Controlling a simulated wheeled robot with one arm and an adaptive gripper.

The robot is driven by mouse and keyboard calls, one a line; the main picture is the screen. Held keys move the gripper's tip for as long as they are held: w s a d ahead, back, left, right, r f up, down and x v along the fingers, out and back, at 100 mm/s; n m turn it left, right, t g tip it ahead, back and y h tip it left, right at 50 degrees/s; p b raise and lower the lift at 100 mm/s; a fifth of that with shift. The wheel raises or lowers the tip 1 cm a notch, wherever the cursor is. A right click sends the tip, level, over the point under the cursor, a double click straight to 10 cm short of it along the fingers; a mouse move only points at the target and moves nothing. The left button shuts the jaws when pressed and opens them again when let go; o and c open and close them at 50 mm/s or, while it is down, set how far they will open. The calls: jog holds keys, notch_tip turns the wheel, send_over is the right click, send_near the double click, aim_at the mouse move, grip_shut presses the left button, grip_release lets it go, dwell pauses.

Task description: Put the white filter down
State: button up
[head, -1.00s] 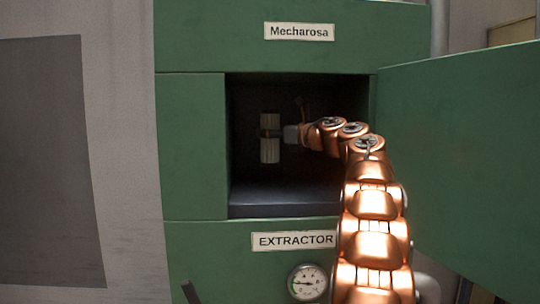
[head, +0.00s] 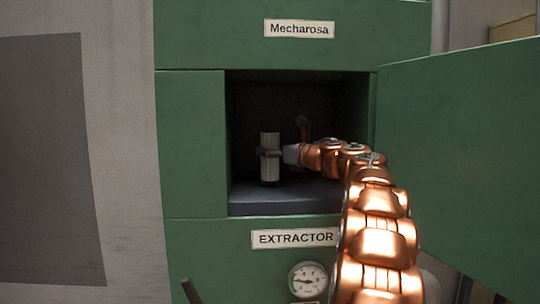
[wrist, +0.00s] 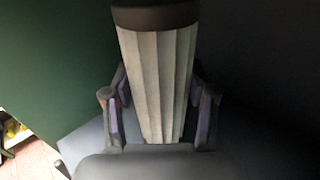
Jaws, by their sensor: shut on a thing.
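The white filter (head: 270,170) is a pale, ribbed upright cylinder inside the open compartment of the green extractor (head: 190,140). In the wrist view the filter (wrist: 156,80) shows pleated sides and a dark brown band at one end. My gripper (head: 270,153) reaches in from the right and is shut around the filter, with a finger on each side; it also shows in the wrist view (wrist: 158,105). The filter's lower end is at or just above the compartment floor (head: 310,192). I cannot tell whether it touches.
The green door (head: 460,160) stands open on the right, close to my arm. The compartment's side walls and upper edge surround the arm. Free floor lies around the filter. A dial gauge (head: 307,280) sits below, on the front.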

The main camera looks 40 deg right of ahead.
jog(key=shift+w+d+f, duration=0.1)
jog(key=shift+w+f, duration=0.1)
jog(key=shift+f, duration=0.2)
jog(key=shift+f, duration=0.3)
jog(key=o, duration=1.4)
jog(key=shift+r, duration=0.15)
jog(key=shift+r+p, duration=0.15)
jog(key=shift+p, duration=0.15)
jog(key=shift+s+d+b, duration=0.15)
jog(key=shift+s+b, duration=0.25)
jog(key=shift+s, duration=0.85)
jog(key=shift+s+d+b, duration=0.2)
jog(key=shift+s+b, duration=0.15)
jog(key=shift+s, duration=0.95)
jog(key=shift+s+d+b, duration=0.15)
jog(key=shift+s+b, duration=0.25)
jog(key=shift+s, duration=0.85)
